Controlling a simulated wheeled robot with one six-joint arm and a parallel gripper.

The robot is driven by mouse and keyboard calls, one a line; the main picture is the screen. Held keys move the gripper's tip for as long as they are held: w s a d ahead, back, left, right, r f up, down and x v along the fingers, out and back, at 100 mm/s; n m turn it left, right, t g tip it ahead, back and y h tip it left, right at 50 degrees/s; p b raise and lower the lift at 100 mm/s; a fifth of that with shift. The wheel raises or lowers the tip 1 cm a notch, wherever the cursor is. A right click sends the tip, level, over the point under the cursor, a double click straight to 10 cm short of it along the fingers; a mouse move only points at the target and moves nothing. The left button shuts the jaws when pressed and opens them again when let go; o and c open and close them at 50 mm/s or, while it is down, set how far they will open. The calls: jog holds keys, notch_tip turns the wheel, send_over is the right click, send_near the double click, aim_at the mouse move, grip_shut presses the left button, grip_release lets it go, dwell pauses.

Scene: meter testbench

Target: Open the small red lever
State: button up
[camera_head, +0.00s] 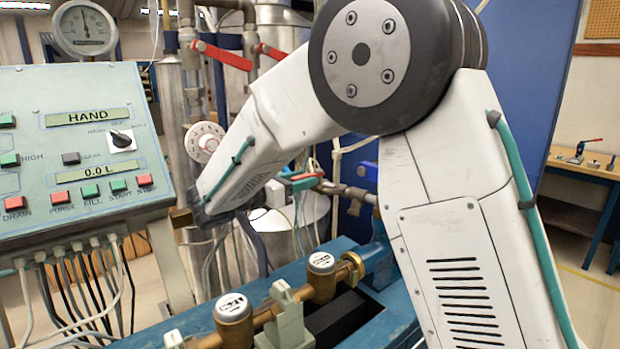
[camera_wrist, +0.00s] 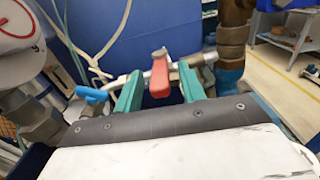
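The small red lever (camera_wrist: 160,77) shows in the wrist view on a grey metal pipe, its red end toward me. My gripper (camera_wrist: 159,84) is open, with one teal finger on each side of the lever. Narrow gaps show between the lever and both fingers, so it is not clamped. In the head view the red lever (camera_head: 308,176) is a small patch beside the teal fingertips of my gripper (camera_head: 303,182). My own arm hides much of the gripper there.
Two longer red levers (camera_head: 225,56) are on upright pipes at the upper left. A blue handle (camera_wrist: 90,93) is left of my fingers, and a brass-coloured pipe (camera_wrist: 233,35) stands to the right. A control panel (camera_head: 90,150) and a blue bench with brass meters (camera_head: 233,308) are nearby.

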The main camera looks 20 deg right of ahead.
jog(key=shift+x, duration=1.45)
grip_shut()
